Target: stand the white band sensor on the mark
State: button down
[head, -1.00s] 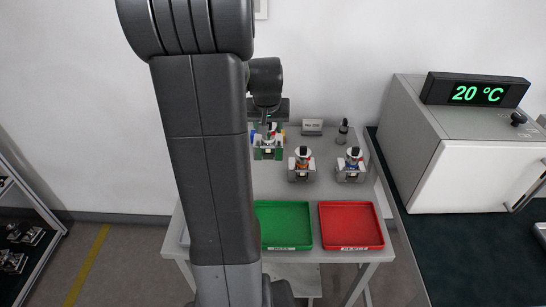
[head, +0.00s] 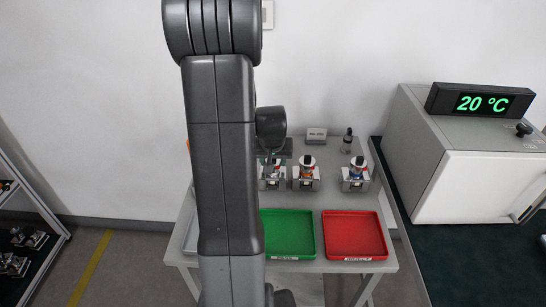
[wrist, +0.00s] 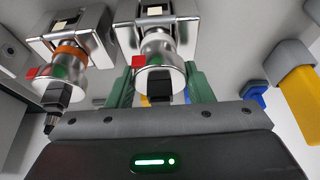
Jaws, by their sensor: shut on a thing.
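My gripper (wrist: 160,88) has green fingers on either side of a silver sensor (wrist: 158,50) with a pale band, which I take for the white band sensor. It is shut on it. In the head view this sensor (head: 270,180) is the leftmost of three in a row on the grey table. I cannot tell whether its base touches the table. Close to its right is an orange band sensor (head: 306,175), which also shows in the wrist view (wrist: 70,55). My arm hides the table's left part. I cannot make out the mark.
A blue band sensor (head: 355,178) stands further right. A green tray (head: 288,256) and a red tray (head: 356,257) lie in front. A small grey sign (head: 316,135) and a dark bottle-like item (head: 347,141) stand behind. A grey chamber reading 20 °C (head: 482,103) is at the right.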

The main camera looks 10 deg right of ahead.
jog(key=c, duration=0.9)
grip_release()
jog(key=shift+f, duration=0.1)
jog(key=shift+c, duration=0.2)
jog(key=shift+o, duration=1.2)
